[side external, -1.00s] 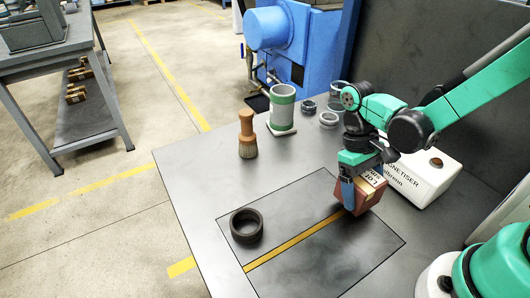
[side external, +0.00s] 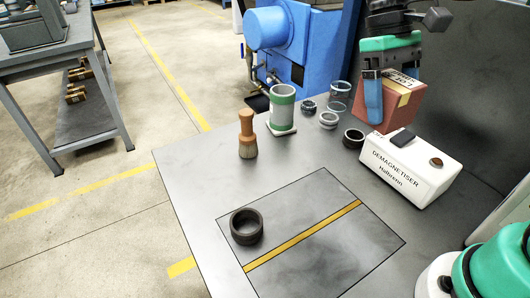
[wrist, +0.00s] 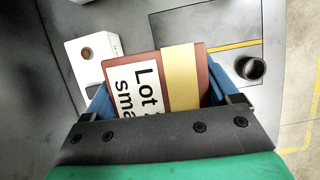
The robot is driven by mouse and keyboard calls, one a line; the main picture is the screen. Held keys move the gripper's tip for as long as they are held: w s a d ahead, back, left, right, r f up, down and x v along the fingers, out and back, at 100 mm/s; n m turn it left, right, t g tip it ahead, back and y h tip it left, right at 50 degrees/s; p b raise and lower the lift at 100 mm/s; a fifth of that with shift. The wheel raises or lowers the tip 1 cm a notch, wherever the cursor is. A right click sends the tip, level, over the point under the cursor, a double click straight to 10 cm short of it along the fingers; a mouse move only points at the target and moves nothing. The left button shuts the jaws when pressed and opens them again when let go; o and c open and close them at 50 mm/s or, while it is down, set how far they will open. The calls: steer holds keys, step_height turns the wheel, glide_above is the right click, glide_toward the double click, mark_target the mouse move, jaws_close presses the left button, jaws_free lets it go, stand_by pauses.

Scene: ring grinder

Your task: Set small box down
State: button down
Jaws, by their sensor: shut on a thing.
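The small box (side external: 388,108) is reddish brown with a tan tape band and a white label. My gripper (side external: 388,98) is shut on it, with a blue finger on each side, and holds it up in the air at the back right in the side external view. In the wrist view the box (wrist: 160,82) sits between the blue fingers of my gripper (wrist: 170,95), and its label reads "Lot" and part of "small". The box's lower end is tilted slightly. The gripper body hides part of the box in the wrist view.
A white demagnetiser (side external: 408,170) stands just below and right of the box. Rings (side external: 353,138), a glass (side external: 340,95), a green-banded cylinder (side external: 282,110) and a brush (side external: 247,135) stand along the back.

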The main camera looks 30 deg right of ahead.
steer(key=w+a+f+m+t+y, duration=0.25)
steer(key=w+a+f+m, duration=0.35)
steer(key=w+a+m, duration=0.5)
steer(key=w+a+f+m+t+y, duration=0.2)
steer(key=w+a+f+m+t, duration=0.3)
steer(key=w+a+m, duration=0.6)
steer(key=shift+g+h, duration=0.25)
steer(key=shift+g, duration=0.3)
steer(key=f, duration=0.8)
steer(key=shift+w+a+f, duration=0.2)
steer(key=shift+a+f, duration=0.05)
steer(key=shift+f, duration=0.1)
